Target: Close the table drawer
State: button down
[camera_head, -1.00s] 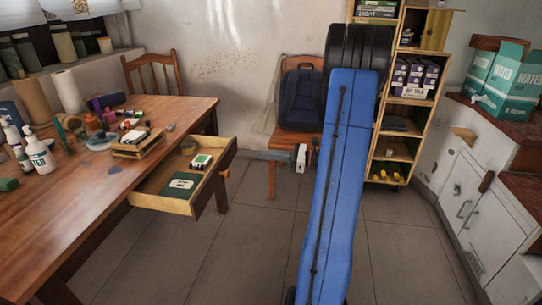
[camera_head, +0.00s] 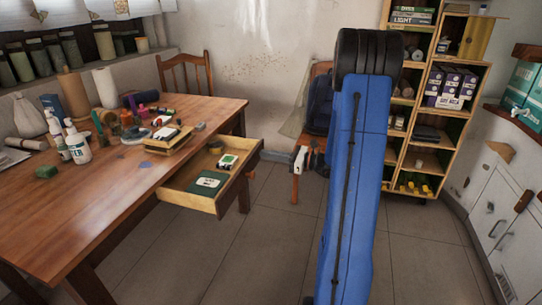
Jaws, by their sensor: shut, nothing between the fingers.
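The wooden table (camera_head: 75,215) stands at the left. Its drawer (camera_head: 188,200) is pulled out to the right, with a knob (camera_head: 251,174) on its front. A dark green item (camera_head: 207,182), a small green and white box (camera_head: 228,161) and a round container (camera_head: 215,147) lie in the drawer. My gripper (camera_head: 299,161) is shut and empty, to the right of the drawer front and apart from it in the picture. It is small and partly covered by my blue arm, and its distance in depth is hard to tell.
A wooden chair (camera_head: 186,72) stands behind the table. Another chair with a dark backpack (camera_head: 320,106) is partly behind my arm. A shelf unit (camera_head: 458,113) and white cabinets (camera_head: 492,205) stand at the right. Tiled floor (camera_head: 262,235) is clear between drawer and arm.

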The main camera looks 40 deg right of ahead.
aim_at(218, 144)
jog(key=shift+w, duration=0.1)
jog(key=x, duration=2)
jog(key=shift+w+a, duration=0.1)
jog(key=shift+a, duration=0.15)
jog(key=shift+w+a+r, duration=0.1)
jog(key=shift+w+a, duration=0.25)
jog(key=shift+w, duration=0.2)
jog(key=shift+w+r, duration=0.1)
jog(key=shift+r, duration=0.05)
